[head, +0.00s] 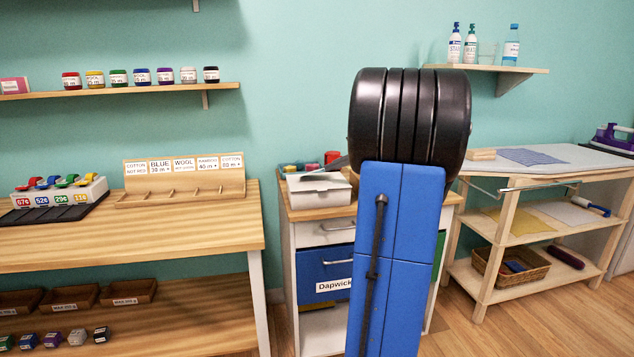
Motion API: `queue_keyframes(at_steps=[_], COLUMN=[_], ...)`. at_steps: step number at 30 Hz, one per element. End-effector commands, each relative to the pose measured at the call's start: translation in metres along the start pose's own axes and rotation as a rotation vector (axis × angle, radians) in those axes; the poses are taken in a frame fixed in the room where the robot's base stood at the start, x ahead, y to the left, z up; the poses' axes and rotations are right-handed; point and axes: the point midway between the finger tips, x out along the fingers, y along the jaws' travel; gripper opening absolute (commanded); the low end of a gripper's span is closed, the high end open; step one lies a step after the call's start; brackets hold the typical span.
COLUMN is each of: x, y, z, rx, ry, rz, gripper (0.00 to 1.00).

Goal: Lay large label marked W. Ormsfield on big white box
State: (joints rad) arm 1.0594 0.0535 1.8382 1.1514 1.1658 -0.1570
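A white box (318,190) sits on the wooden top of the drawer cabinet, left of my blue and black arm. My arm stands upright in front of the cabinet and covers its right part. My gripper is hidden behind the arm. A small dark grey pointed shape shows just above the box, and I cannot tell what it is. No label reading W. Ormsfield can be made out. A label reading Dapwick (333,285) is on the cabinet's blue drawer.
The drawer cabinet (291,240) also holds several coloured rolls (308,167) at its back. A wooden table (190,223) with a card rack (181,190) stands left. A shelved bench (486,245) with a basket (536,272) stands right. Bare floor shows between cabinet and bench.

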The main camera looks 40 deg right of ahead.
Motion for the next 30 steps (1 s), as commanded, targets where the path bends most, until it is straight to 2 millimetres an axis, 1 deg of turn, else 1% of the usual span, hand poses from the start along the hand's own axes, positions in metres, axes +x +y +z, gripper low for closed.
queue_keyframes(at_steps=[9,11,20,23,30], x=[0.001,0.001,0.000,-0.007,-0.030], y=[0.001,0.001,0.001,0.001,0.001], z=[0.000,0.000,0.000,0.000,-0.001], rx=[0.000,0.000,0.000,0.000,0.000], ry=[0.000,0.000,0.000,0.002,0.003], rz=[0.000,0.000,0.000,-0.001,0.000], gripper=[0.00,0.11,0.11,0.11,0.11])
